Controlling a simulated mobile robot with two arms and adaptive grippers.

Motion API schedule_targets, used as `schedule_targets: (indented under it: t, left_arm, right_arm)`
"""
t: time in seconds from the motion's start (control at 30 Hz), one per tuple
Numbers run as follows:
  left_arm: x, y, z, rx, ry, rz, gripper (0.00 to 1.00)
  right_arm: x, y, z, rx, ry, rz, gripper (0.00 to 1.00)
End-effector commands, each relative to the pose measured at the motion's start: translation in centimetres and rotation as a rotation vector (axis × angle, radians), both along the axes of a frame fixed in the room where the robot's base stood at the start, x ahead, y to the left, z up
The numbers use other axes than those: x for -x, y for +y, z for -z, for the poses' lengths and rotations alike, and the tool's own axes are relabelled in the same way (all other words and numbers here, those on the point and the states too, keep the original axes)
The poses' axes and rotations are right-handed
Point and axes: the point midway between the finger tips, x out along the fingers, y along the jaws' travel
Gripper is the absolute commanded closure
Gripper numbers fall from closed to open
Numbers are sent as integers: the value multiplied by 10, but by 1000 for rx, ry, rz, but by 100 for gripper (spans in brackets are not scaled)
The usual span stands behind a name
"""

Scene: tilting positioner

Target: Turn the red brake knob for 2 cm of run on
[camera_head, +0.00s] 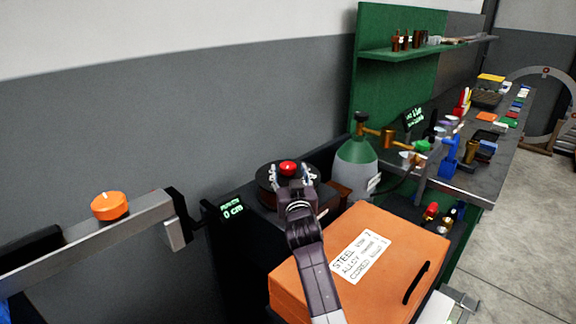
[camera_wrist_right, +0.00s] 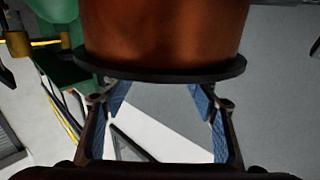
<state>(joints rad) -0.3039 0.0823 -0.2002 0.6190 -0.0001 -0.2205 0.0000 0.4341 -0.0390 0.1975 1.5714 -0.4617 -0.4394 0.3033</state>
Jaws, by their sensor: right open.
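The red knob (camera_head: 288,168) sits on top of a dark round disc (camera_head: 266,187) in the head view. My right gripper (camera_head: 290,174) reaches it from the front, with one finger on each side of the knob. The fingers are spread, and I cannot tell whether either one touches it. In the right wrist view the blue-padded fingers (camera_wrist_right: 160,92) stand apart below a dark-rimmed reddish-brown round body (camera_wrist_right: 165,35); the red knob cannot be made out there. A small display (camera_head: 232,209) left of the disc reads 0 cm. My left gripper is not in view.
An orange case (camera_head: 400,235) with a label and dark handle lies at the front right, close beside my right arm. A green-topped gas cylinder (camera_head: 357,165) stands right of the disc. An orange knob (camera_head: 110,206) is on a grey beam at left. A cluttered bench (camera_head: 480,175) runs along the right.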

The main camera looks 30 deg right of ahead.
Motion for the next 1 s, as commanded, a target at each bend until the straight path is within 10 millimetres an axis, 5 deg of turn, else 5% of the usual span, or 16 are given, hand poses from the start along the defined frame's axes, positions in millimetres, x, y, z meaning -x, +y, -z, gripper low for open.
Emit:
schedule_targets:
  t: [0.3,0.7,1.0]
  left_arm:
    - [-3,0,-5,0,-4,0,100]
    - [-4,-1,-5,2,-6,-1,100]
    - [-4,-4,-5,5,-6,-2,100]
  right_arm:
    - [-29,-12,0,0,0,1,46]
    - [-34,-13,0,0,0,1,46]
    - [-33,-13,0,0,0,1,79]
